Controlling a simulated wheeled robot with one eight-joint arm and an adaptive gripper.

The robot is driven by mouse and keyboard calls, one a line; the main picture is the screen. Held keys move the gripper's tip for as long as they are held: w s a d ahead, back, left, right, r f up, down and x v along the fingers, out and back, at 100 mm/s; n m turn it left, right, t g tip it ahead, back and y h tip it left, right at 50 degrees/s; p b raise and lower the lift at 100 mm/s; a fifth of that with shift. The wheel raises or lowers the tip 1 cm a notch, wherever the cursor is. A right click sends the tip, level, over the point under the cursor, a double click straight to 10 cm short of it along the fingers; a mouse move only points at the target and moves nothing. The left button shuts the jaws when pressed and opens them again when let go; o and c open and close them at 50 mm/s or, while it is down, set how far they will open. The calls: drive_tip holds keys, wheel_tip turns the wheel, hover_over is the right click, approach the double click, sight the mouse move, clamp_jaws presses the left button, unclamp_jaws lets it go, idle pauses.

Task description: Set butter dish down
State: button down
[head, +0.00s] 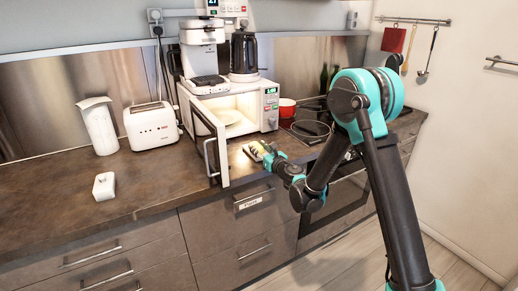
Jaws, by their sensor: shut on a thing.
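My gripper (262,150) is in front of the open microwave, above the counter's front part and to the right of the microwave door. It is shut on a small pale, yellowish thing (255,149), which I take as the butter dish. The thing is small here and partly covered by the fingers, so its outline is unclear. I cannot tell whether it touches the counter. A small white block-shaped piece with a grey knob-like spot (104,186), perhaps a lid, sits alone on the left part of the brown counter (150,193).
The microwave (271,104) is open, its door (212,150) swung out toward the counter edge; a pale plate is inside. A toaster (152,126) and white pitcher (99,126) stand left. A red pot (287,108) and hob are right. The left front counter is mostly free.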

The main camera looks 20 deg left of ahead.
drive_tip(key=shift+f, duration=0.15)
drive_tip(key=c, duration=1.3)
unclamp_jaws()
drive_tip(key=o, duration=0.4)
